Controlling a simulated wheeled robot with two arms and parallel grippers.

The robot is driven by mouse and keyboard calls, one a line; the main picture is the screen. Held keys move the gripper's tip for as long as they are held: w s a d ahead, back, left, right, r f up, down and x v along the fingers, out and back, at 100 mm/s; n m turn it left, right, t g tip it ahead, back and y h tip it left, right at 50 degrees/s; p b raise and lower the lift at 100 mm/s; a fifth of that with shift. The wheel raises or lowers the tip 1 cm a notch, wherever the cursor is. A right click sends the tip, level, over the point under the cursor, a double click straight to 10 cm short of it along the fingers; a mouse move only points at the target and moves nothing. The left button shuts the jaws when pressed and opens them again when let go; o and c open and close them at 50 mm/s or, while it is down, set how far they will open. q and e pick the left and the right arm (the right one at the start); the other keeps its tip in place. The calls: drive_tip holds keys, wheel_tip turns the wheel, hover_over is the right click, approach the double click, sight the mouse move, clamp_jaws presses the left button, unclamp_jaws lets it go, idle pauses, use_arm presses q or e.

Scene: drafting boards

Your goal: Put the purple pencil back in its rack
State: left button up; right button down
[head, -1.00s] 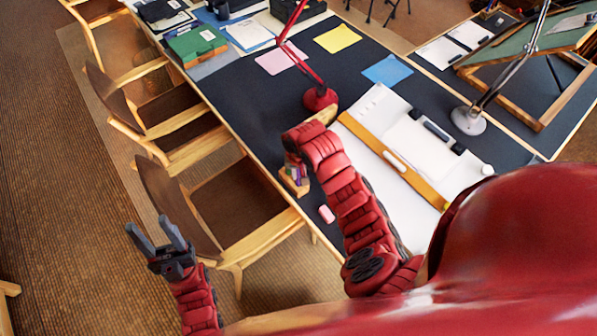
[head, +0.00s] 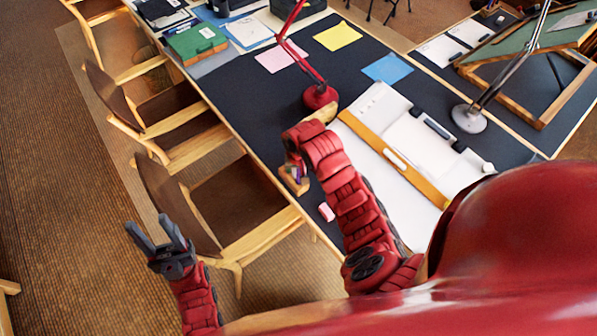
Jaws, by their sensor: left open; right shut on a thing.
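The small wooden rack (head: 294,187) stands at the left edge of the dark table. My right gripper (head: 291,166) is at the rack, largely hidden behind my own red wrist, and is shut on the purple pencil (head: 298,172). Only a small purple patch of the pencil shows, just above the rack. I cannot tell whether its tip is inside a hole or above it. My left gripper (head: 158,238) is open and empty, out over the floor beside the chairs, away from the table.
A pink eraser (head: 326,212) lies right of the rack. A white drawing board (head: 385,160) with a wooden straightedge (head: 390,157) lies further right. A red lamp base (head: 320,97) stands behind my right arm. Wooden chairs (head: 245,245) line the table's left side.

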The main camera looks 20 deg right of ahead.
drive_tip(key=shift+f, duration=0.25)
drive_tip(key=c, duration=0.8)
unclamp_jaws()
drive_tip(key=shift+o, duration=0.2)
drive_tip(key=shift+r, duration=0.1)
wheel_tip(320, 180, up, 17)
drive_tip(key=s+p, duration=0.2)
drive_tip(key=p, duration=0.2)
drive_tip(key=shift+a, duration=0.25)
drive_tip(key=shift+w, duration=0.1)
